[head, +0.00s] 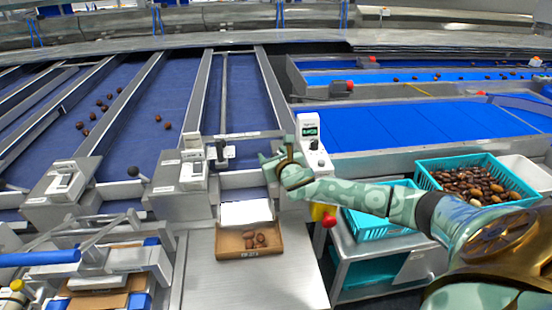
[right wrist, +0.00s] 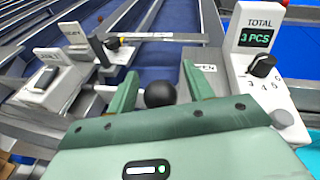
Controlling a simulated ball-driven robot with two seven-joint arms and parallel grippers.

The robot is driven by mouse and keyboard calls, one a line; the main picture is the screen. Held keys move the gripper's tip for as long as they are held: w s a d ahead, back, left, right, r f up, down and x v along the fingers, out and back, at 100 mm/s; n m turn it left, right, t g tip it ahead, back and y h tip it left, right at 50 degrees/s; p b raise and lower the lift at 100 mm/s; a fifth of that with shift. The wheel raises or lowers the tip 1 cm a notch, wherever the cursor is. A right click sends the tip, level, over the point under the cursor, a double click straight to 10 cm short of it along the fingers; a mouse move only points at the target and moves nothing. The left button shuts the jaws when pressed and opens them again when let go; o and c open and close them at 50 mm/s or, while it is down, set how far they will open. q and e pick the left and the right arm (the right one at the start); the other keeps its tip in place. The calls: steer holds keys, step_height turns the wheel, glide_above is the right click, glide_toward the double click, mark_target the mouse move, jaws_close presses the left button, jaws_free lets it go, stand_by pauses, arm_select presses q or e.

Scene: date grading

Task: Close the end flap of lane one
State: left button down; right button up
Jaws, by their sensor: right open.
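Lane one appears to be the blue belt lane (head: 245,95) at the right of the row, ending at a white chute (head: 245,212). My right gripper (head: 268,164) is at the right side of this lane's end, beside the counter. In the right wrist view, its two green fingers (right wrist: 161,78) are open, with a black ball knob (right wrist: 160,94) between them. I cannot tell whether they touch it. A plate reading OPEN (right wrist: 204,68) is just right of the fingers. The gripper hides the knob in the head view, and the flap itself is not clearly seen. My left gripper is out of view.
A white counter (head: 309,130) reads 3 PCS in the right wrist view (right wrist: 262,38). A cardboard box (head: 222,243) with several dates stands below the chute. Teal crates, one full of dates (head: 428,182), stand at the right.

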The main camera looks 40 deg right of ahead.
steer(key=p+v, duration=0.2)
steer(key=v, duration=1.4)
steer(key=shift+s, duration=0.15)
steer(key=shift+a, duration=0.1)
